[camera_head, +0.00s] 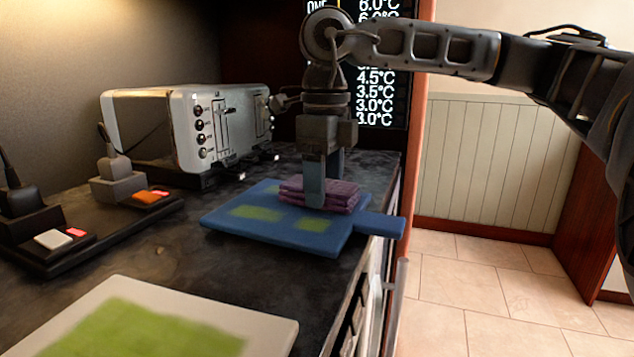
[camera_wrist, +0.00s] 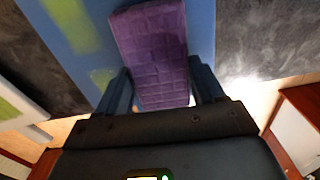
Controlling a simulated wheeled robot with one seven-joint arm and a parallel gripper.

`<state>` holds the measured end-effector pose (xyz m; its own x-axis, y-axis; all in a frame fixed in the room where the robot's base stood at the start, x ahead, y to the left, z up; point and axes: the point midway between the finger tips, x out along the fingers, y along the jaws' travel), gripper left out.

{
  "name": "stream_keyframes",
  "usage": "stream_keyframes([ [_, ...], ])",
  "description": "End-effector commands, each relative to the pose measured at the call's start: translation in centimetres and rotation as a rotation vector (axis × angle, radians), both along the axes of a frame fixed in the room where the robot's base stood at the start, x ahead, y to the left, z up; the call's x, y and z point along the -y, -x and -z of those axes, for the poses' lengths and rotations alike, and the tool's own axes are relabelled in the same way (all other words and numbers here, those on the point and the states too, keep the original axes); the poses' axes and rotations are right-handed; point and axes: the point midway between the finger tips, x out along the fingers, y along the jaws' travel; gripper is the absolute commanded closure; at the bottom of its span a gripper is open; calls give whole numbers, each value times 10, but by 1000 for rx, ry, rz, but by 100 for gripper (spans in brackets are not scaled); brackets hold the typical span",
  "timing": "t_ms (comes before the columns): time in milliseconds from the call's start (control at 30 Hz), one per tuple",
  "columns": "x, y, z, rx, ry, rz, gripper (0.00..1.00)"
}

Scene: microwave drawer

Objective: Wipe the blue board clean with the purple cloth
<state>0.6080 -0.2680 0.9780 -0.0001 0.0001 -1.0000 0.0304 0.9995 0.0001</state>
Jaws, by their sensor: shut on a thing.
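The blue board (camera_head: 225,220) lies flat on the dark counter, its handle pointing right toward the counter's edge. Green patches (camera_head: 257,213) show on its left and front parts, and they also show in the wrist view (camera_wrist: 68,22). The folded purple cloth (camera_head: 342,197) is on the board's right part. My gripper (camera_head: 316,190) points down and is shut on the cloth, with a finger on either side of it. In the wrist view the cloth (camera_wrist: 155,55) lies between my fingers. The part of the board under the cloth is hidden.
A silver toaster (camera_head: 210,125) stands behind the board. A power strip (camera_head: 100,225) with plugs lies at left. A pale board with a green patch (camera_head: 270,330) lies in front. The counter's right edge is close to the blue board, with tiled floor beyond.

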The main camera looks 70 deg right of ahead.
Motion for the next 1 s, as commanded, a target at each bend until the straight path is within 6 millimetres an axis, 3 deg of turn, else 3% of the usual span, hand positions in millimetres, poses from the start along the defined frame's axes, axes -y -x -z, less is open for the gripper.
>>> stream_keyframes([
  [1000,0,42,1,0,0,-1,71],
])
